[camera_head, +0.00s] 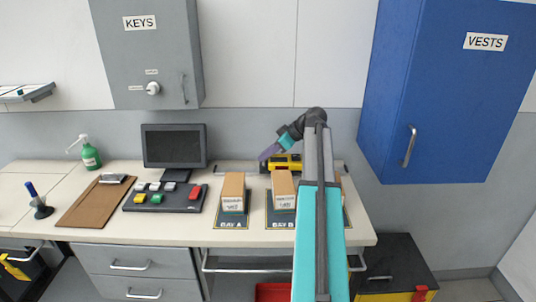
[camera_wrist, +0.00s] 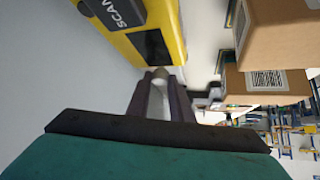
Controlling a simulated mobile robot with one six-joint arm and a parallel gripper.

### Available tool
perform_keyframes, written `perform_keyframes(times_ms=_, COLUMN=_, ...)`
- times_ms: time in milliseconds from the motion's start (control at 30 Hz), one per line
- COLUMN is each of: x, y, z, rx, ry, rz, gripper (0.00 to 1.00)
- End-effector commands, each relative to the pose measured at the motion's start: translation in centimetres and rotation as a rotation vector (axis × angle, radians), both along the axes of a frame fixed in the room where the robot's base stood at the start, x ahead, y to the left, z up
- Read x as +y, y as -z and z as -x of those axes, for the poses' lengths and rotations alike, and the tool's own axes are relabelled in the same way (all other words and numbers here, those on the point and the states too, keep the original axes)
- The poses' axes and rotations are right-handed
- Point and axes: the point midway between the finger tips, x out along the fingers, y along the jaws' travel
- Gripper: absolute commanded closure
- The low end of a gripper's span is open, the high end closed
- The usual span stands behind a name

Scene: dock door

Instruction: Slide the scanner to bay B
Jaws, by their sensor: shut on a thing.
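The yellow and black scanner (camera_head: 292,159) sits on a rail at the back of the counter, behind the box on the bay B mat (camera_head: 280,225). In the wrist view the scanner (camera_wrist: 152,42) fills the top, with a dark SCAN label. My gripper (camera_head: 264,156) reaches the scanner from its left in the head view. In the wrist view its fingers (camera_wrist: 159,80) are shut on a small pale part at the scanner's edge. My arm hides the counter right of bay B.
Cardboard boxes stand on the bay A mat (camera_head: 232,224) and bay B: the bay A box (camera_head: 233,190) and the bay B box (camera_head: 283,188). Another box is mostly hidden behind my arm. A monitor (camera_head: 174,146) and button panel (camera_head: 165,198) stand left. A blue VESTS cabinet (camera_head: 440,90) hangs right.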

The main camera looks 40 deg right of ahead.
Motion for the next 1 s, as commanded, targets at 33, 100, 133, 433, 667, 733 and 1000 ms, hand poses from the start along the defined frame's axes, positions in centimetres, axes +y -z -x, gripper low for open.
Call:
perform_keyframes(times_ms=33, x=0.2, y=-0.1, z=-0.1, rx=-0.002, ry=-0.001, rz=0.0, gripper=1.0)
perform_keyframes(times_ms=100, x=0.3, y=-0.1, z=-0.2, rx=-0.002, ry=-0.004, rz=0.0, gripper=1.0)
perform_keyframes(times_ms=133, x=0.4, y=-0.1, z=-0.3, rx=-0.002, ry=-0.006, rz=0.0, gripper=1.0)
perform_keyframes(times_ms=433, x=0.8, y=-0.1, z=-0.5, rx=-0.001, ry=-0.011, rz=0.0, gripper=0.72)
perform_keyframes(times_ms=667, x=0.7, y=-0.2, z=-0.3, rx=-0.001, ry=-0.011, rz=0.0, gripper=0.72)
perform_keyframes(times_ms=733, x=0.6, y=-0.4, z=-0.1, rx=-0.001, ry=-0.011, rz=0.0, gripper=0.72)
perform_keyframes(times_ms=1000, x=-0.3, y=-2.3, z=1.6, rx=-0.002, ry=-0.011, rz=0.001, gripper=0.72)
